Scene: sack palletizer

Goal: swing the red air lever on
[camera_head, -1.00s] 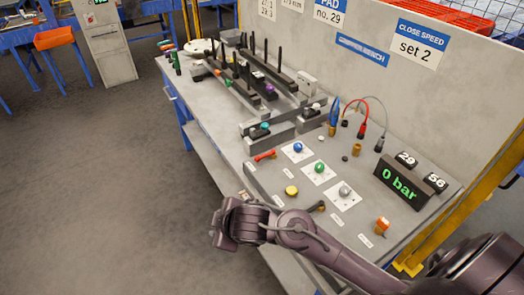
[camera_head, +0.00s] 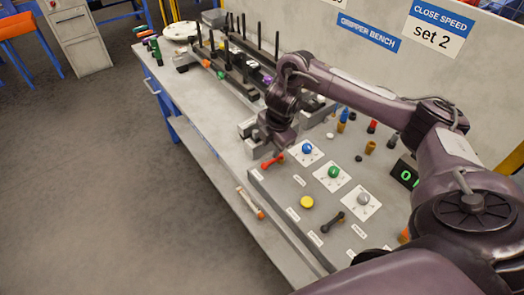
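The red lever (camera_head: 273,161) lies on the grey panel (camera_head: 290,186) near its far left corner, low and slanting slightly up to the right. My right gripper (camera_head: 272,146) hangs just above and behind the lever, pointing down at the panel. Its fingers are small and dark here, so I cannot tell whether they are open or shut, or whether they touch the lever. The pressure display (camera_head: 405,173) is mostly hidden behind my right arm; only a green 0 shows. My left gripper is not in view.
A blue knob (camera_head: 306,148), a green knob (camera_head: 333,171) and a grey knob (camera_head: 363,198) stand right of the lever. A yellow button (camera_head: 306,201) and a black lever (camera_head: 333,222) sit nearer. An orange-ended tool (camera_head: 250,204) lies along the bench's front edge.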

